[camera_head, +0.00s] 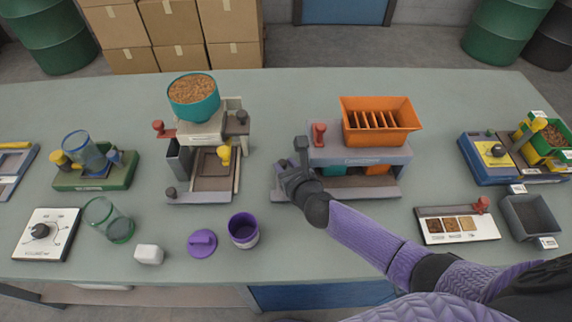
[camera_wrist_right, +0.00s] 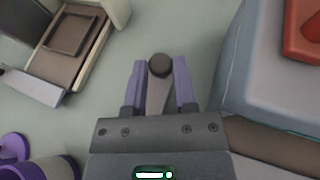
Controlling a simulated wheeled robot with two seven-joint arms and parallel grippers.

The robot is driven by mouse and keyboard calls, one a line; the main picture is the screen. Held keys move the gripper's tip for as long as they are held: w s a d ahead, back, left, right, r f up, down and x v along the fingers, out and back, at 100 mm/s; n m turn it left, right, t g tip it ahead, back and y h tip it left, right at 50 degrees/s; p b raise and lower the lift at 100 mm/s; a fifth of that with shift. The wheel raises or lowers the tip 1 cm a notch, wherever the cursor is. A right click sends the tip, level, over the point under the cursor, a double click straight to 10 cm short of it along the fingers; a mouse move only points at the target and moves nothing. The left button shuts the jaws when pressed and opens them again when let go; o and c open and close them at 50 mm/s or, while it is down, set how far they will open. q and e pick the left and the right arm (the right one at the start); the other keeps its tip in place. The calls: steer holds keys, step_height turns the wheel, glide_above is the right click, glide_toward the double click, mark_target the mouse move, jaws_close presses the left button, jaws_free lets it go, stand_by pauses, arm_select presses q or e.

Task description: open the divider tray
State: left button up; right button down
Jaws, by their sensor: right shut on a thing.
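The divider is a grey bench unit (camera_head: 365,156) with an orange slatted hopper (camera_head: 380,121) on top. Below the hopper, teal and orange parts (camera_head: 376,168) show in a low opening above a brown base. My right gripper (camera_head: 293,172) is at the left end of this unit. In the right wrist view its two purple fingers (camera_wrist_right: 160,82) are closed around a grey handle with a dark round knob (camera_wrist_right: 160,65). In the head view my gripper and wrist hide part of the handle and the unit's left end. My left gripper is out of view.
A red knob (camera_head: 319,134) stands on the unit beside the hopper. To the left is a filler with a teal bowl of grain (camera_head: 193,96). A purple cup (camera_head: 243,230) and purple lid (camera_head: 202,243) stand in front. A sample card (camera_head: 457,225) lies to the right.

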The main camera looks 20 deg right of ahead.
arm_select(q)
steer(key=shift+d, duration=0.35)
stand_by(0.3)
